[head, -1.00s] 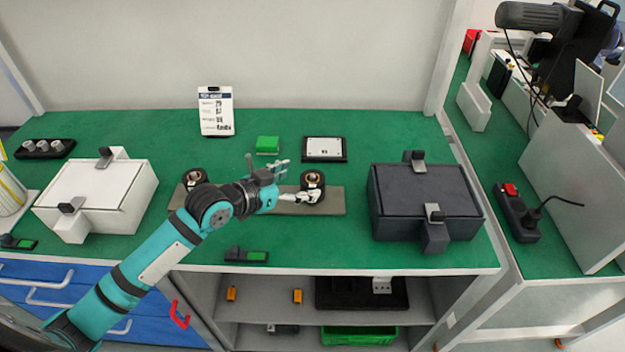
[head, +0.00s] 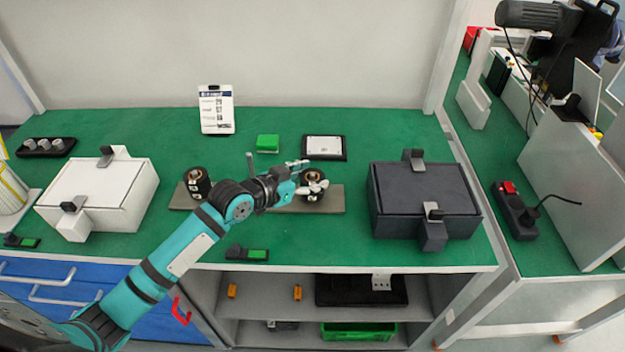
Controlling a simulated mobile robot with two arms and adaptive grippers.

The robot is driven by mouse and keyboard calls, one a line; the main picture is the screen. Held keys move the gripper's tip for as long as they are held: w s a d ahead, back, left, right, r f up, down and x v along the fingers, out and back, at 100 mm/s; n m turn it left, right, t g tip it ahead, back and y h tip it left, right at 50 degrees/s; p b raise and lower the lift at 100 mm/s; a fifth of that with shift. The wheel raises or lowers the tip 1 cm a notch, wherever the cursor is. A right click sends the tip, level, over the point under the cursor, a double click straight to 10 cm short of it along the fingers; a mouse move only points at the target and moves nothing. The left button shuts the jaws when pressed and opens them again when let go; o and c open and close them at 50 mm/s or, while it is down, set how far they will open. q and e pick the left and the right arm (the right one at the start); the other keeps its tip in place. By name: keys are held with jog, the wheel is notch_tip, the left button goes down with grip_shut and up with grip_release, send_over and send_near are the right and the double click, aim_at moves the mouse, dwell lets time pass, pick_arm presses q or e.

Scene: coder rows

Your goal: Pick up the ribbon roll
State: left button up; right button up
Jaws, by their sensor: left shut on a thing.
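Two black ribbon rolls with copper-coloured cores stand on a flat grey-brown board (head: 335,200) on the green bench. One ribbon roll (head: 196,183) is at the board's left end, partly behind my arm. The other ribbon roll (head: 313,180) is at the right part of the board. My left gripper (head: 317,177) reaches it from the left, with its pale fingers around it and shut on it. The fingers hide part of its left side. The roll seems to be at or just above the board; the gap cannot be told. My right gripper is not in view.
A white box (head: 100,190) stands left and a dark box (head: 425,188) right, both with clamps. Behind are a green block (head: 268,143), a framed plate (head: 324,148) and an upright sheet (head: 216,110). A small device (head: 248,254) lies near the front edge.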

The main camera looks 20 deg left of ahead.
pick_arm(q)
jog(key=shift+r, duration=0.1)
jog(key=shift+c, duration=0.2)
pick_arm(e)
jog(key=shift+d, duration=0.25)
pick_arm(q)
jog(key=shift+r, duration=0.35)
notch_tip(320, 180, up, 9)
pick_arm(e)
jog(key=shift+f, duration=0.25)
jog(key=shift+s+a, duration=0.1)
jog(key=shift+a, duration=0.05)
pick_arm(q)
jog(key=shift+r, duration=0.15)
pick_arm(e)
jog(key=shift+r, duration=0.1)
